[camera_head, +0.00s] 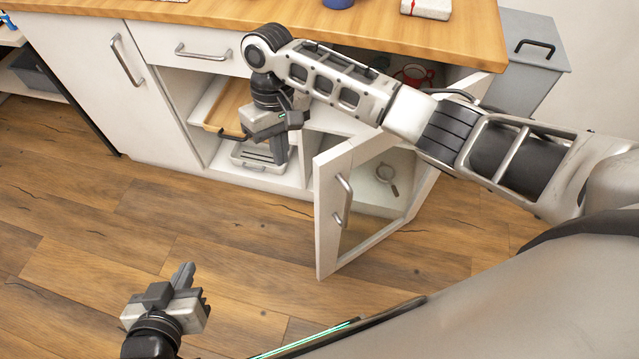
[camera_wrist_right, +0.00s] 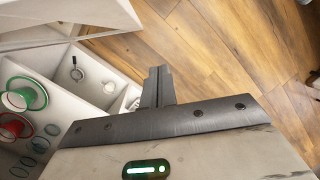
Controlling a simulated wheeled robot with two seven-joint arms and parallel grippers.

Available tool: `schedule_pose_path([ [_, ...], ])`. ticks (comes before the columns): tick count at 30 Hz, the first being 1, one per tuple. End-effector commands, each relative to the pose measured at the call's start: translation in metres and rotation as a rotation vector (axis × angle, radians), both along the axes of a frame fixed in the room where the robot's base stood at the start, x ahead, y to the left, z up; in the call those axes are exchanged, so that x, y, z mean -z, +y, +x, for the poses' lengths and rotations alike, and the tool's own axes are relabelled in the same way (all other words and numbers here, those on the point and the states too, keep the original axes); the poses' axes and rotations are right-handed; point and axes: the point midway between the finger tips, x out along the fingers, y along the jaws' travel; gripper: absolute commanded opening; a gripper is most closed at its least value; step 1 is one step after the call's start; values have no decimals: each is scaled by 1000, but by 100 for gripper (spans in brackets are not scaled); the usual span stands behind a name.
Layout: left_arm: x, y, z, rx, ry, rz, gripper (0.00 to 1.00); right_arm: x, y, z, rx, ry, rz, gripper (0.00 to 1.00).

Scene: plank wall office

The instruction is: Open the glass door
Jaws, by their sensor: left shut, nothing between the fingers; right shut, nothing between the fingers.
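The glass door (camera_head: 326,222) is a white frame with a glass pane and a metal bar handle (camera_head: 344,198). In the head view it stands partly open, swung out from the cabinet at an angle. My right gripper (camera_head: 280,152) is shut and empty, pointing down in front of the cabinet, left of the door and apart from its handle. The right wrist view shows its closed fingers (camera_wrist_right: 158,76) near the open compartment. My left gripper (camera_head: 186,272) is shut and empty over the floor at lower left, far from the door.
Behind the door, a small strainer (camera_head: 387,178) shows in the compartment. The right wrist view shows green (camera_wrist_right: 28,92) and red items there. A wooden tray (camera_head: 230,105) sits in the left open bay. The wooden counter (camera_head: 220,12) overhangs; a grey bin (camera_head: 525,70) stands right. Floor in front is clear.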

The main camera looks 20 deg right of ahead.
Motion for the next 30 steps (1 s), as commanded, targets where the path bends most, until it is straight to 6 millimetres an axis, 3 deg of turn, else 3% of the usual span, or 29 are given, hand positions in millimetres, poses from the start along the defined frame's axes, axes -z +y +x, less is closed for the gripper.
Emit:
schedule_pose_path([
  [3,8,-1,-3,9,15,16,0,-23,-21,15,65,3,-117,0],
  [7,10,-2,-4,12,19,22,0,-27,-29,18,91,8,-160,0],
  [11,10,-2,-4,11,20,21,0,-11,-31,13,92,10,-163,0],
  [22,12,-2,-3,10,15,11,0,66,-35,-6,92,11,-160,0],
  [30,5,-1,-5,11,24,28,0,63,-43,-38,90,6,-157,0],
])
